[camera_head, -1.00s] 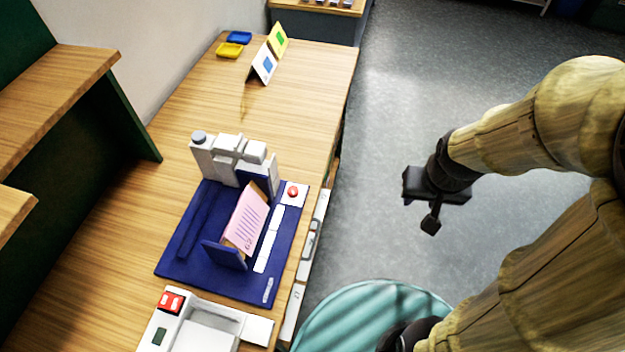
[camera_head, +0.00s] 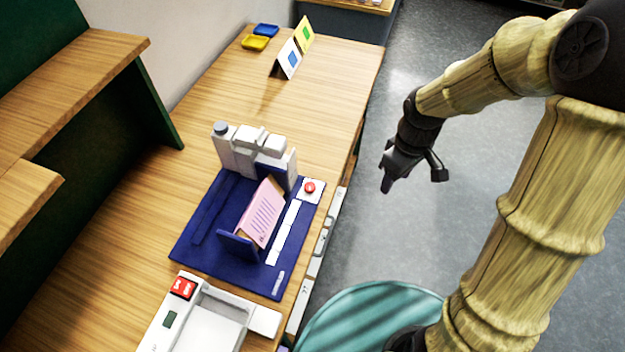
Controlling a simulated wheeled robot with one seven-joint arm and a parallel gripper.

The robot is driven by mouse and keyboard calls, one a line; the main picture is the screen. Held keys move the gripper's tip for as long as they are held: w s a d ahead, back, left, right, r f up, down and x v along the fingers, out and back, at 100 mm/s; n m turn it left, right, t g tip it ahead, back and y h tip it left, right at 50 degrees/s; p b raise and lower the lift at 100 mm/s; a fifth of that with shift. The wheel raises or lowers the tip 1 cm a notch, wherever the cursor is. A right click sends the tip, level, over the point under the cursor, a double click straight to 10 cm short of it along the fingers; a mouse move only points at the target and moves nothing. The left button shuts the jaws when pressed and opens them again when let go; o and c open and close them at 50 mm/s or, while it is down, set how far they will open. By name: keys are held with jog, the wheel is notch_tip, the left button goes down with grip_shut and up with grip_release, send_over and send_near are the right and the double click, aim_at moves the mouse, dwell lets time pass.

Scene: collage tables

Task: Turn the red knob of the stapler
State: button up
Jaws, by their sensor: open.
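The stapler is a blue base (camera_head: 205,240) on the wooden table with a pale grey machine head (camera_head: 250,150) at its far end. A round red knob (camera_head: 309,187) sits on a small white plate at the base's far right corner. A pink printed sheet (camera_head: 262,213) stands tilted on the base, leaning by a blue upright plate. My gripper (camera_head: 412,180) is open and empty, over the floor to the right of the table, apart from the knob. A grey cap (camera_head: 220,128) tops the machine's left end.
Yellow and blue trays (camera_head: 255,42) and folded cards (camera_head: 292,54) are at the far end. A teal round surface (camera_head: 365,315) is below right. Wooden shelves (camera_head: 70,85) stand left.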

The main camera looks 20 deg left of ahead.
aim_at(310, 185)
jog(key=w+a+f+n+g+y, duration=0.1)
jog(key=w+a+n, duration=0.4)
jog(key=a+n, duration=0.2)
jog(key=w+a+f+n+g+y+p, duration=0.1)
jog(key=w+a+n+g+y, duration=0.1)
jog(key=w+a+n, duration=0.3)
jog(key=a+n, duration=0.3)
jog(key=shift+a+f, duration=0.25)
jog(key=shift+a, duration=0.1)
jog(key=shift+f, duration=0.15)
jog(key=p+x, duration=0.5)
jog(key=x, duration=1.2)
jog(key=shift+a+p, duration=0.25)
jog(key=shift+p, duration=0.15)
jog(key=c, duration=1)
